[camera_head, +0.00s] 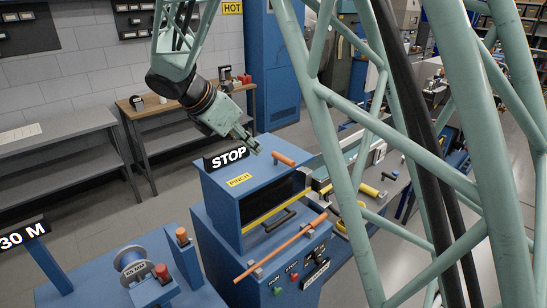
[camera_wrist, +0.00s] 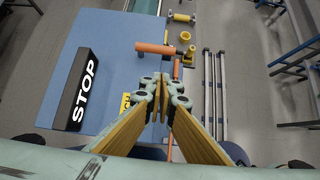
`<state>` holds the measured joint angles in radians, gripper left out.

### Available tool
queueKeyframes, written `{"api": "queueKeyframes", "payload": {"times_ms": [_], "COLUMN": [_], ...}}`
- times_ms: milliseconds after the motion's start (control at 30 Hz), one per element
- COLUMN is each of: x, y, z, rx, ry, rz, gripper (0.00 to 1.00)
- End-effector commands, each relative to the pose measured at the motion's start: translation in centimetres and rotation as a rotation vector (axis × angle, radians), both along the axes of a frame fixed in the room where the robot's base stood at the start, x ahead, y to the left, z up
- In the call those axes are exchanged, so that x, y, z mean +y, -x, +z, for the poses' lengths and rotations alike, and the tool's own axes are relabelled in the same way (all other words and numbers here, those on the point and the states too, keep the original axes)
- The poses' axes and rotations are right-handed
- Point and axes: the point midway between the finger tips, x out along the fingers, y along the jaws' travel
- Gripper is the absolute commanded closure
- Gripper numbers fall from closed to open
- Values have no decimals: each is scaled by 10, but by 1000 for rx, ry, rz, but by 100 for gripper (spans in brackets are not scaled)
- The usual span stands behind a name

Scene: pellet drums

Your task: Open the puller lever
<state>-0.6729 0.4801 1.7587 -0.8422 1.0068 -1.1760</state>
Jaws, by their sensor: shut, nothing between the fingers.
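A blue puller box (camera_head: 225,200) with a STOP sign (camera_head: 226,158) and a yellow PINCH label (camera_head: 239,179) stands in the middle of the head view. A short orange handle (camera_head: 284,159) sits on its top; it also shows in the wrist view (camera_wrist: 154,48). A long orange bar (camera_head: 280,247) runs slanted across the box's front. I cannot tell which of these is the puller lever. My gripper (camera_head: 254,148) is shut and empty above the box top, beside the short handle. In the wrist view the fingertips (camera_wrist: 161,78) appear just below that handle.
A black handle (camera_head: 279,221) and a yellow edge (camera_head: 270,211) are on the box's front opening. Buttons (camera_head: 278,291) sit lower down. A blue spool stand (camera_head: 130,264) is at the left. Yellow rollers (camera_head: 370,190) lie on the bench at the right.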

Motion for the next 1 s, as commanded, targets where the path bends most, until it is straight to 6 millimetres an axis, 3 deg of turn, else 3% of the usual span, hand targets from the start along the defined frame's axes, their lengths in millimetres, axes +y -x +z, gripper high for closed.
{"api": "queueKeyframes", "payload": {"times_ms": [367,1000], "x": [-10,-47], "y": [-9,-46], "z": [-16,-80], "rx": [1,2], "ry": [1,0], "rz": [-3,-1], "gripper": [100,100]}}
